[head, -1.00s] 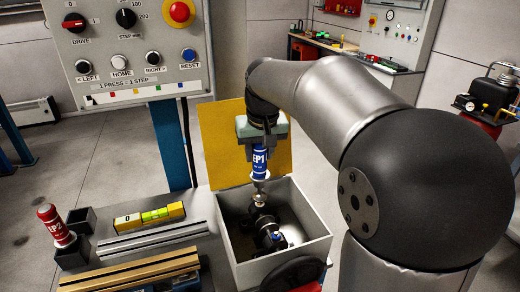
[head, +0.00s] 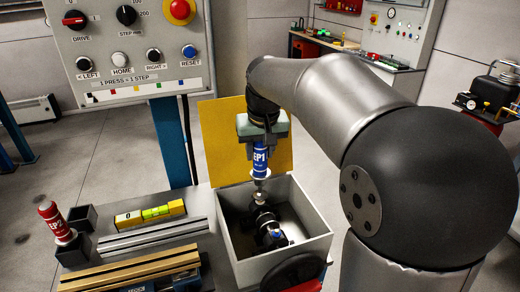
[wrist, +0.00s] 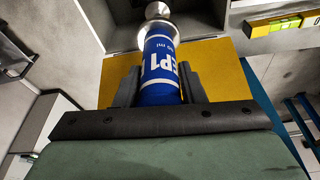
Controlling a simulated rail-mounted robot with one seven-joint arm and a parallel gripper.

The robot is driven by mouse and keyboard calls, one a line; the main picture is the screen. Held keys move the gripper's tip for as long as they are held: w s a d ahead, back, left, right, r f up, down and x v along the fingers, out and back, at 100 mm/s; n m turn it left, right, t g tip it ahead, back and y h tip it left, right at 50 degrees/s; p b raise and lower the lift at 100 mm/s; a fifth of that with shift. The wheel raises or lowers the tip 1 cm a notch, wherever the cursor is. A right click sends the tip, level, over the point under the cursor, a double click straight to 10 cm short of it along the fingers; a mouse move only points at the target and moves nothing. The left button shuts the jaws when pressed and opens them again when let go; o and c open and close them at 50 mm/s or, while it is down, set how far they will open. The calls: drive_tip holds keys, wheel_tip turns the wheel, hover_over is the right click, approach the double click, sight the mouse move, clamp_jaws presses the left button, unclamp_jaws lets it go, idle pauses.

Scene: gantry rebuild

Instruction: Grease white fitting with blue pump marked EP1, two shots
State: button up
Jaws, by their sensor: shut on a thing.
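My gripper (head: 261,150) is shut on the blue pump marked EP1 (head: 260,162) and holds it upright, nozzle down, over the open grey box (head: 228,240). The pump also shows between the fingers in the wrist view (wrist: 161,72), with its silvery end (wrist: 158,12) beyond. In the head view the pump's tip is at a dark mechanism (head: 266,218) inside the box; I cannot tell whether they touch. I cannot make out a white fitting there. The red pump marked EP2 (head: 53,222) stands at the left in a dark holder.
A yellow panel (head: 225,135) stands up behind the box. A yellow level (head: 150,213) and metal rails (head: 150,237) lie to the left. A control panel (head: 125,50) with knobs and buttons hangs above. A dark round wheel (head: 293,272) is at the box's front.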

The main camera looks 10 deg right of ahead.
drive_tip(key=shift+f+b, duration=0.55)
drive_tip(key=shift+f, duration=0.4)
idle(0.5)
drive_tip(key=shift+r+p, duration=0.3)
drive_tip(key=shift+r, duration=0.1)
drive_tip(key=shift+f+b, duration=0.45)
drive_tip(key=shift+f, duration=0.1)
drive_tip(key=shift+r, duration=0.15)
drive_tip(key=shift+r+p, duration=0.45)
drive_tip(key=shift+p, duration=0.05)
drive_tip(key=shift+r+p, duration=2.45)
drive_tip(key=shift+r, duration=0.65)
